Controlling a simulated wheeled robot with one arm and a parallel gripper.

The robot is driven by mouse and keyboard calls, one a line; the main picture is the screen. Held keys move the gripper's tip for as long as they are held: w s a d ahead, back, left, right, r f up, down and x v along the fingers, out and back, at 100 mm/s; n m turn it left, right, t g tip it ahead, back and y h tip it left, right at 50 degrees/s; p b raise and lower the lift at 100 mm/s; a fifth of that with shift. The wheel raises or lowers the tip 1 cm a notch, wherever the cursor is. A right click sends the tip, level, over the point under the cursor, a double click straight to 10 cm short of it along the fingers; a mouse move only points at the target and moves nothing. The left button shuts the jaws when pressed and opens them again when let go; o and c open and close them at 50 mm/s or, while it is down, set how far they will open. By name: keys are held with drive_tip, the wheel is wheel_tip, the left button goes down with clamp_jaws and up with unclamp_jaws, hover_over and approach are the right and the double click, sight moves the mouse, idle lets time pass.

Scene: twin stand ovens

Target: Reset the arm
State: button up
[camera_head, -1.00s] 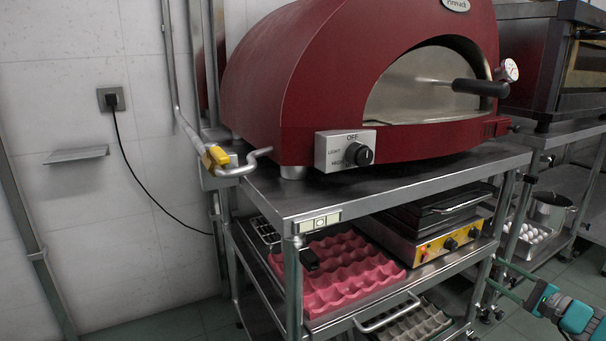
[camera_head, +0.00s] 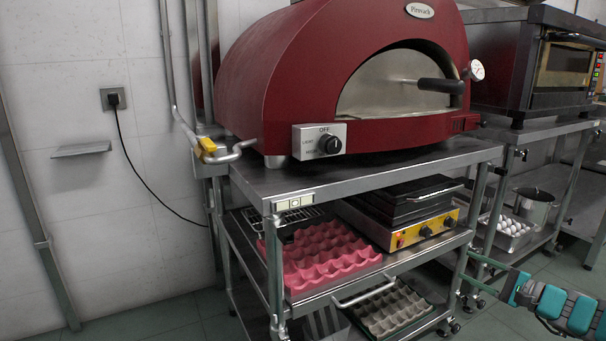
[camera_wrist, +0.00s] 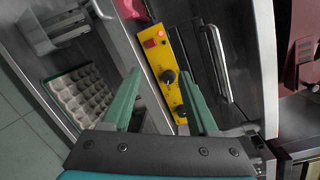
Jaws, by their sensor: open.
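My gripper (camera_head: 477,272) is at the lower right of the head view, in front of the cart's right side, with my teal arm behind it. In the wrist view my gripper's green fingers (camera_wrist: 158,97) stand apart with nothing held between them. Past the fingers, the wrist view shows the yellow control panel (camera_wrist: 168,70) of the grill, turned sideways. In the head view the grill (camera_head: 425,230) sits on the cart's middle shelf. The fingers appear clear of it, though the exact distance is hard to judge.
The red oven (camera_head: 290,75) stands on the metal cart (camera_head: 350,168). A pink egg tray (camera_head: 320,258) lies on the shelf, and a grey egg tray (camera_head: 392,308) lies below. A second oven (camera_head: 560,60) and a pot (camera_head: 534,204) are at the right. Floor at lower left (camera_head: 150,322) is clear.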

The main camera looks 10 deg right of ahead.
drive_tip(key=s+a+r+n+g+y, duration=0.25)
drive_tip(key=a+n+g, duration=0.2)
drive_tip(key=a, duration=1.05)
drive_tip(key=s+a+r+n+g+y, duration=0.1)
drive_tip(key=s+a+r+n+g, duration=0.25)
drive_tip(key=a, duration=1.05)
drive_tip(key=s+a+f+n+g+h, duration=0.35)
drive_tip(key=s+a, duration=0.25)
drive_tip(key=s, duration=0.4)
drive_tip(key=s+a+f+n+g+h, duration=0.25)
drive_tip(key=s+a+g, duration=0.3)
drive_tip(key=s, duration=0.45)
drive_tip(key=s+d+f+n+h, duration=0.1)
drive_tip(key=s+d+h, duration=0.2)
drive_tip(key=s, duration=0.3)
drive_tip(key=s+d+f+n+h, duration=0.1)
drive_tip(key=s+d+n+h, duration=0.1)
drive_tip(key=s, duration=0.4)
drive_tip(key=shift+s+d+h, duration=0.35)
drive_tip(key=shift+d+h, duration=0.3)
drive_tip(key=shift+h, duration=0.2)
